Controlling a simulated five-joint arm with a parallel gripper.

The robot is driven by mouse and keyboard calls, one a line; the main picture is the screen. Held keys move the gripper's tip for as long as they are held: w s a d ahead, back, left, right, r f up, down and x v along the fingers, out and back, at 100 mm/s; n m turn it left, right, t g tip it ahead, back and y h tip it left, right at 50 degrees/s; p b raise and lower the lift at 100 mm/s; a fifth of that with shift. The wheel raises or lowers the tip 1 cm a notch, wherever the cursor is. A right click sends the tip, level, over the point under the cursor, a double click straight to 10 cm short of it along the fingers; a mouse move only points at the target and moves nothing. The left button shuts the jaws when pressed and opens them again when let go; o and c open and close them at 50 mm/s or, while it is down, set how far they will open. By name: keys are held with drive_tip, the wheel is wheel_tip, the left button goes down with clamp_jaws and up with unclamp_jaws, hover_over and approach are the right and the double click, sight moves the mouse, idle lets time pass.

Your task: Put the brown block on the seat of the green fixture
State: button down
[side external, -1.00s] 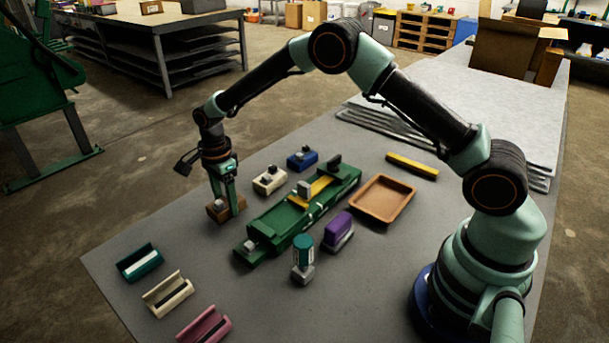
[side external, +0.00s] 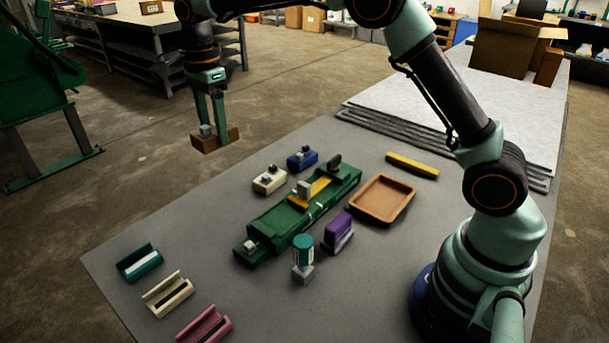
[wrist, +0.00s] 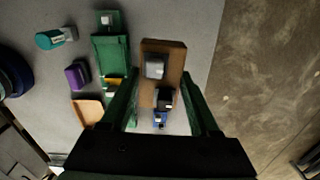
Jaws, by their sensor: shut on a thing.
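My gripper (side external: 217,121) is shut on the brown block (side external: 208,142) and holds it high above the back left edge of the table. The block has a small grey piece on top. In the wrist view the block (wrist: 162,62) lies between the two green fingers. The green fixture (side external: 285,228) lies on the table, to the right of and below the held block in the side view. It carries a yellow strip, a grey piece near its middle and a dark piece at its far end. The fixture also shows in the wrist view (wrist: 110,52), left of the block.
Around the fixture stand a cream block (side external: 270,180), a blue block (side external: 302,158), a purple block (side external: 338,232) and a teal-topped piece (side external: 303,258). An orange tray (side external: 383,198) and a yellow bar (side external: 412,165) lie right. Teal, cream and pink holders (side external: 203,325) line the front left.

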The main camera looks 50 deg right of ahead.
drive_tip(key=s+d+r, duration=0.3)
drive_tip(key=s, duration=0.3)
hover_over(282, 217)
drive_tip(key=shift+n, duration=0.4)
wheel_tip(282, 217, down, 19)
drive_tip(key=shift+f, duration=0.15)
drive_tip(key=shift+c, duration=0.6)
unclamp_jaws()
